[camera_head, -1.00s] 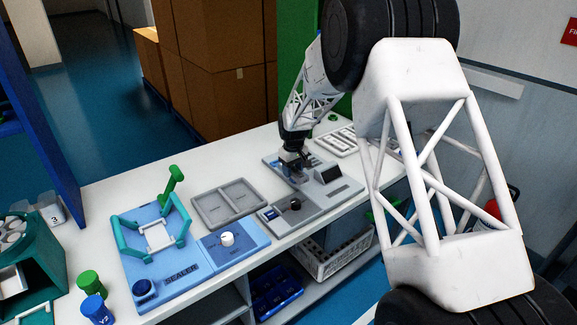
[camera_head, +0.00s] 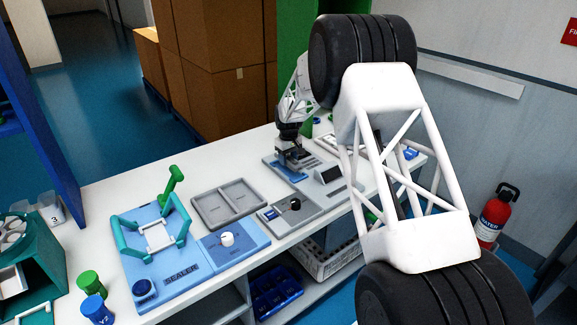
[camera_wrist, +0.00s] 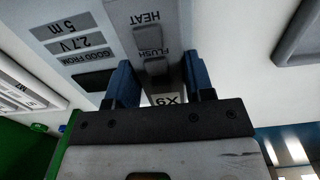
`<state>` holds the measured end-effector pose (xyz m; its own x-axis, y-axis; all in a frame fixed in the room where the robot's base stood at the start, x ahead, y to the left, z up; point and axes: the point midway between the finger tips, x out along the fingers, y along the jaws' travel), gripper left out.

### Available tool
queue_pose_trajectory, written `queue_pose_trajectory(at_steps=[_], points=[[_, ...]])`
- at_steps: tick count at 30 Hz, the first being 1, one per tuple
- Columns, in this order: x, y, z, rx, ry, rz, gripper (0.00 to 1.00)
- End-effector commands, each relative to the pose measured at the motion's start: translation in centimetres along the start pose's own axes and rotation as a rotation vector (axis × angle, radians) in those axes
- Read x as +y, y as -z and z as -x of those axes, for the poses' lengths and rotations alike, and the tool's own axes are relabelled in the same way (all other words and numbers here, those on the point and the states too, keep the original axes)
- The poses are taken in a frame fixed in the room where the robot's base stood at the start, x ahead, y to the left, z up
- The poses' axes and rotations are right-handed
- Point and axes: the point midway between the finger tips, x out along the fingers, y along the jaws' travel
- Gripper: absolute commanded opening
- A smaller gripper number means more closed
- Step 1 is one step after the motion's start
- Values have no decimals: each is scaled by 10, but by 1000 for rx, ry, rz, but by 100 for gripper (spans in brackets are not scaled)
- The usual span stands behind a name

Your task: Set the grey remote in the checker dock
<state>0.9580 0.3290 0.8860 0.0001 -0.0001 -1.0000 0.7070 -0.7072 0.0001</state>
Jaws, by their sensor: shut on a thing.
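In the wrist view, the grey remote (camera_wrist: 147,22), with HEAT and FLUSH buttons and an X9 label, lies between the blue fingers of my gripper (camera_wrist: 160,84), which is shut on it. Beside it on the left are the checker's labels (camera_wrist: 80,44), reading GOOD FROM, 2.7 V and 5 m, and a dark window. In the head view, the grey checker (camera_head: 322,193) stands on the bench with a dark screen, a knob and a blue patch. My gripper (camera_head: 297,163) is at its far left end. The remote is too small to make out there. I cannot tell whether it rests in the dock.
An empty grey two-compartment tray (camera_head: 229,205) lies left of the checker. The blue sealer (camera_head: 182,272) with its teal frame is farther left. A white slotted tray (camera_head: 328,145) lies behind the checker. A fire extinguisher (camera_head: 494,218) hangs at right.

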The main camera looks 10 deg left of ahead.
Motion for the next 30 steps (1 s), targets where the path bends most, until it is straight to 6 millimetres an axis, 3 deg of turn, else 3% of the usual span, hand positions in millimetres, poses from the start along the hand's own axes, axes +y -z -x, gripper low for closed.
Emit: queue_pose_trajectory(at_steps=[8,19,30], points=[[0,0,-2,0,0,0,22],[0,0,-33,0,0,0,22],[0,0,-35,0,0,0,22]])
